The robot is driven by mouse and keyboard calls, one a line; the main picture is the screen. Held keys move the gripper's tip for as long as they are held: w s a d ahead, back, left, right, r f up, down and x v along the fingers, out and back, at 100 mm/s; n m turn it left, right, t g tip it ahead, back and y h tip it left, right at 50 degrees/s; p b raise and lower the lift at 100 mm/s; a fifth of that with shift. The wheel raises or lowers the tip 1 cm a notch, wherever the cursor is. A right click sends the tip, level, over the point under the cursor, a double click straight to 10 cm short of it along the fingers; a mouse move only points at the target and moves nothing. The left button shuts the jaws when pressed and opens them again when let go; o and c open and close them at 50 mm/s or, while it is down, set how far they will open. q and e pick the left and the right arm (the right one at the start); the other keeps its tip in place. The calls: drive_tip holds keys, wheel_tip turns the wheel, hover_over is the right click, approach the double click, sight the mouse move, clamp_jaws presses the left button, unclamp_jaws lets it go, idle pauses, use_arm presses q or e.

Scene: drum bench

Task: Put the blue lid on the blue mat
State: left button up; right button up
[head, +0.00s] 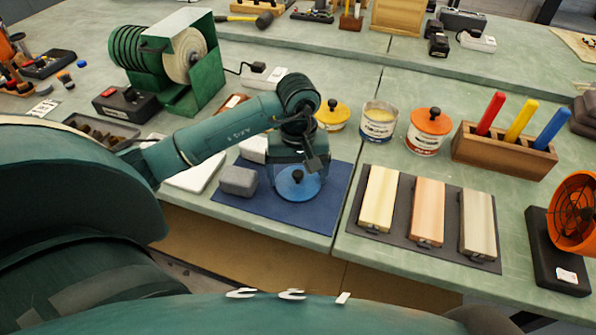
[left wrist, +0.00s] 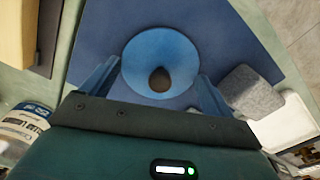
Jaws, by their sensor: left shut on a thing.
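The blue lid (head: 299,187) is round with a dark knob on top. It is over the blue mat (head: 322,217), near the mat's middle; I cannot tell whether it touches the mat. My left gripper (head: 300,178) points down and is shut on the lid. In the left wrist view, the fingers (left wrist: 153,92) are at opposite sides of the lid (left wrist: 160,48), with the knob between them. The mat also shows there (left wrist: 100,35). My right gripper is not in view.
An open can (head: 379,124), a yellow-lidded can (head: 333,114) and an orange-lidded can (head: 428,131) stand behind. A dark tray (head: 404,222) with three bars is to the right.

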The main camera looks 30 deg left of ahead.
sight(298, 173)
use_arm(q)
drive_tip(key=o, duration=0.5)
drive_tip(key=shift+f, duration=0.15)
drive_tip(key=shift+o, duration=1.3)
wheel_tip(298, 173, up, 12)
drive_tip(key=shift+r, duration=0.25)
